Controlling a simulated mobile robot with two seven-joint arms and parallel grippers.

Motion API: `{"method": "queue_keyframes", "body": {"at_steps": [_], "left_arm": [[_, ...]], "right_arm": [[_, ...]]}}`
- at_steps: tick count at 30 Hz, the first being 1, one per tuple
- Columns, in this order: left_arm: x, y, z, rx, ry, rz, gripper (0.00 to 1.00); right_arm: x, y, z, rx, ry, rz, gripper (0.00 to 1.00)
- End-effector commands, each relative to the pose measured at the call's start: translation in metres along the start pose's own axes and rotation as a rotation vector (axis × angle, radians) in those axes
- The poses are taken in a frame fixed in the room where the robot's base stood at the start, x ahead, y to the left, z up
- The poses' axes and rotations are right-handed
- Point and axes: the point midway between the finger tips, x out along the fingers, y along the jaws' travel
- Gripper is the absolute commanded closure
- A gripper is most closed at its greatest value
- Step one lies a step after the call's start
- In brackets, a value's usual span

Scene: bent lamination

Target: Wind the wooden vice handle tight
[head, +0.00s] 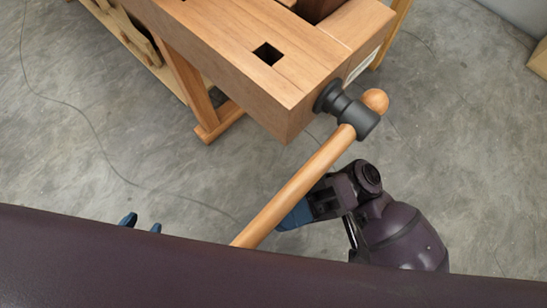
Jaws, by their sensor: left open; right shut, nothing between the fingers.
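The wooden vice handle (293,193) is a round bar that slants from the dark metal screw head (349,110) at the bench end down to the left. A round knob (375,100) caps its upper end; its lower end is hidden behind my own dark body. My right gripper (289,217) is beside the handle's lower right side, with blue fingertips; it is shut and holds nothing. Whether it touches the handle cannot be told. My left gripper (142,224) shows only two blue fingertips, apart and empty, above my body's edge, left of the handle.
The wooden workbench (225,40) fills the top middle, with a square hole (268,53) in its top and a leg (190,95) below. Wooden pieces lie on a lower shelf (140,50) at the upper left. The grey floor is clear around the handle except for thin dark lines.

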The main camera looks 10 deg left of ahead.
Motion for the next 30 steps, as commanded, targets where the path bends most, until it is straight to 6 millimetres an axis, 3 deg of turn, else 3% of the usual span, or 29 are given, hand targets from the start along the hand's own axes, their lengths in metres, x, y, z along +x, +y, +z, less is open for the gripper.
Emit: {"method": "queue_keyframes", "body": {"at_steps": [6, 12, 24, 26, 30], "left_arm": [[0.0, 0.0, 0.001, -0.002, 0.005, -0.001, 0.57], [0.0, -0.001, -0.001, -0.003, 0.014, -0.002, 0.57], [0.0, -0.001, 0.0, -0.004, 0.014, -0.003, 0.57], [0.0, -0.001, 0.0, -0.005, 0.013, -0.002, 0.57], [0.001, -0.001, 0.002, -0.007, 0.014, -0.001, 0.57]], "right_arm": [[-0.042, 0.001, 0.0, 0.003, 0.002, 0.003, 1.0], [-0.069, 0.001, 0.0, 0.002, 0.0, 0.001, 1.0], [-0.082, 0.004, -0.002, 0.004, 0.013, 0.014, 1.0], [-0.082, 0.011, -0.007, 0.011, 0.039, 0.042, 1.0], [-0.088, 0.044, -0.029, 0.032, 0.167, 0.183, 1.0]]}}
